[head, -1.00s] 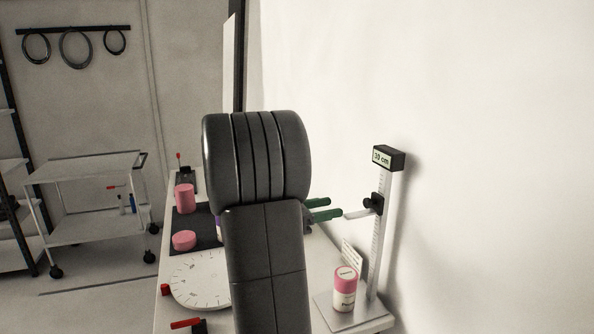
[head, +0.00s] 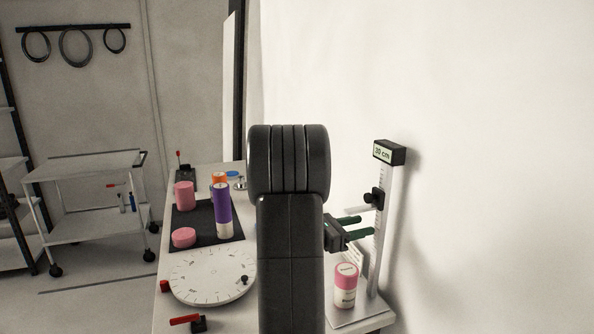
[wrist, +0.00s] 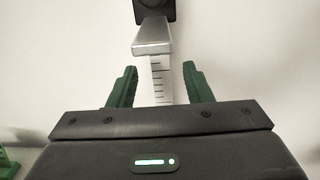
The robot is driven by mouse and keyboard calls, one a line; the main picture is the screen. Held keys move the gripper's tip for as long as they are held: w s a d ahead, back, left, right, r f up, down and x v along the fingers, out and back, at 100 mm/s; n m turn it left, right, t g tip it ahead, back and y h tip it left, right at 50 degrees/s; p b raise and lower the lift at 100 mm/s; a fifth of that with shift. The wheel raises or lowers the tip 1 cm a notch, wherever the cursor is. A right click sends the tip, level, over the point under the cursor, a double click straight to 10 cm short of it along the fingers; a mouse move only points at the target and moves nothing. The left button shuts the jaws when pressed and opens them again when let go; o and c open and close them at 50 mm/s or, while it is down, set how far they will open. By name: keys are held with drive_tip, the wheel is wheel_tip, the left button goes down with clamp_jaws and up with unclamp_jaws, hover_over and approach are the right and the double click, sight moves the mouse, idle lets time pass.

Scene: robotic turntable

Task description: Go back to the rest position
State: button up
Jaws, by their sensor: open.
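My gripper (head: 354,232) is open, with its green fingers pointing right at the height gauge. In the wrist view its two fingers (wrist: 160,85) stand apart with nothing held between them. The height gauge's ruled column (head: 385,230) rises behind them, with a slider arm (head: 359,209) sticking out to the left, just above the fingers. The gauge's display (head: 382,153) reads 30 cm. My dark arm hides part of the table.
A round white turntable dial (head: 212,277) lies left of my arm. Behind it a dark mat (head: 205,220) bears pink pieces (head: 184,195) and a purple-and-white cylinder (head: 222,209). Red-handled clamps (head: 186,320) sit on the table's edge. A wall closes the right side; a trolley (head: 85,200) stands left.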

sight(353, 269)
wheel_tip(353, 269, down, 11)
drive_tip(key=b, duration=0.4)
drive_tip(key=b+v, duration=0.2)
drive_tip(key=v, duration=1.1)
drive_tip(key=shift+r, duration=0.5)
